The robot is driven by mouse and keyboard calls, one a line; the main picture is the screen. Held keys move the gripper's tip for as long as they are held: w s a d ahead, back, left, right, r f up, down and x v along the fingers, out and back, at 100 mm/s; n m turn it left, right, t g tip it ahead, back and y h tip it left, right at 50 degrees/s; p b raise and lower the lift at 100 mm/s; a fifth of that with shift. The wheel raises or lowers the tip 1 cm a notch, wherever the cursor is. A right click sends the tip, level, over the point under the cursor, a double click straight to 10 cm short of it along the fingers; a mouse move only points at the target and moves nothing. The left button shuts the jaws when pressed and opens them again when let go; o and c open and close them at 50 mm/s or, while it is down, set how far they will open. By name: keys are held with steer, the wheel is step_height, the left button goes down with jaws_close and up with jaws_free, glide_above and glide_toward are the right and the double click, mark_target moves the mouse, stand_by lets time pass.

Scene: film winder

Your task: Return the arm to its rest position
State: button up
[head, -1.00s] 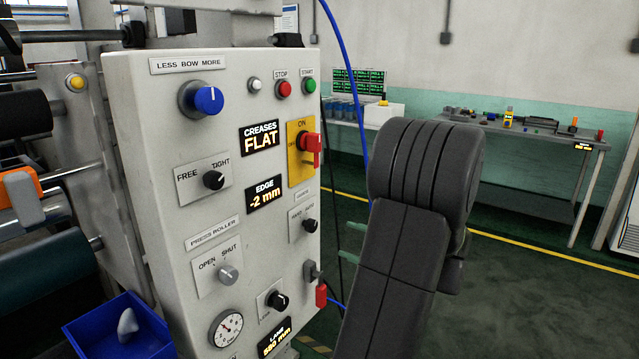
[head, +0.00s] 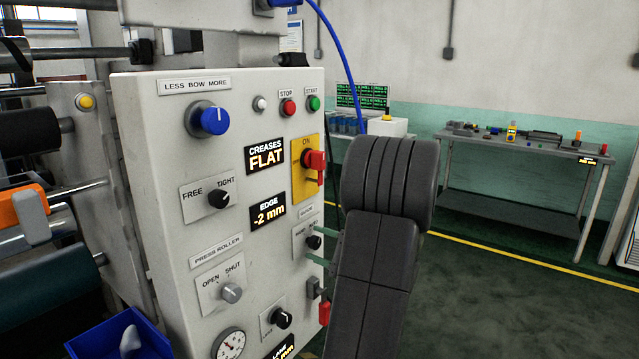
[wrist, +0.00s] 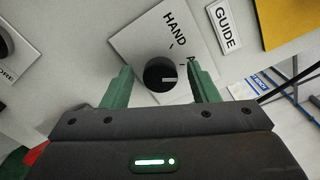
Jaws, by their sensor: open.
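My gripper (head: 322,245) is open, with two green fingers pointing at the grey control panel. In the wrist view my gripper (wrist: 163,82) has one finger on each side of the black guide knob (wrist: 160,73), and nothing is held. The knob's white mark points right, between the HAND label and a second label mostly hidden by a finger. The guide knob also shows in the head view (head: 314,242) at the panel's right edge. I cannot tell whether the fingers touch it. My dark arm fills the lower middle of the head view.
The panel (head: 160,130) carries several knobs and displays reading FLAT and -2 mm. A red switch (head: 313,160) on a yellow plate sits above the guide knob. A blue bin (head: 90,340) is lower left. A workbench (head: 480,144) stands far right, with open floor before it.

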steer(key=v, duration=1.3)
steer(key=shift+n, duration=0.3)
steer(key=x, duration=1.3)
steer(key=shift+a+f, duration=0.1)
steer(key=shift+f, duration=0.05)
steer(key=shift+n+b, duration=0.7)
steer(key=shift+n, duration=0.2)
steer(key=n+b, duration=0.1)
steer(key=n, duration=0.2)
steer(key=shift+n, duration=0.3)
steer(key=n, duration=0.6)
steer(key=v, duration=0.8)
steer(key=shift+d+b, duration=0.25)
steer(key=shift+b, duration=0.15)
steer(key=shift+s, duration=0.15)
